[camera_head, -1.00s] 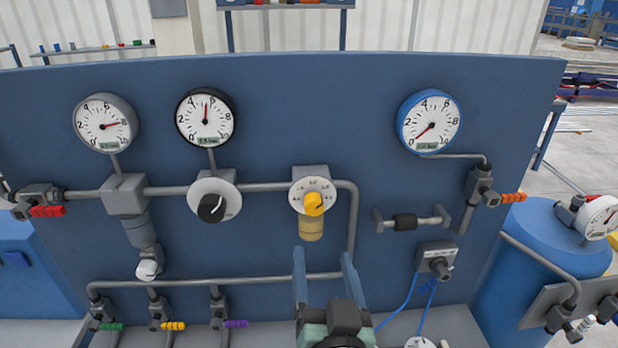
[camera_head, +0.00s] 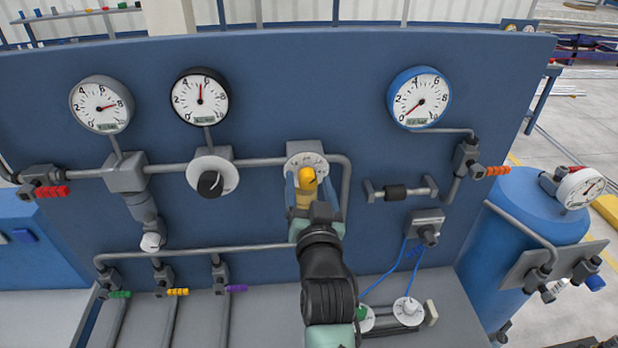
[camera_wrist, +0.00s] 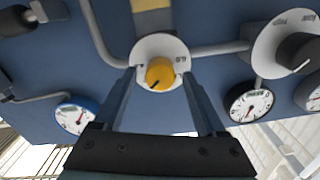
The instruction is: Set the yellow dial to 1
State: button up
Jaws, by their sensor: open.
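The yellow dial (camera_head: 307,175) sits on a round white scale plate (camera_head: 300,159) on the blue panel. My gripper (camera_head: 316,186) is open, its two blue fingers reaching up on either side of the dial. In the wrist view, which looks upside down, the yellow dial (camera_wrist: 165,73) shows between the fingertips of my gripper (camera_wrist: 162,80), with a gap on each side. A dark mark on the dial points down and left there. Most of the scale numbers are hidden or too small to read.
A black dial (camera_head: 210,184) is on the pipe to the left. A black-rimmed gauge (camera_head: 200,97) and a grey-rimmed gauge (camera_head: 100,104) are above left, a blue-rimmed gauge (camera_head: 419,98) above right. A blue tank (camera_head: 535,245) stands at the right.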

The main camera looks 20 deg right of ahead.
jog(key=shift+w, duration=0.3)
grip_shut()
dwell(0.3)
jog(key=shift+f, duration=0.1)
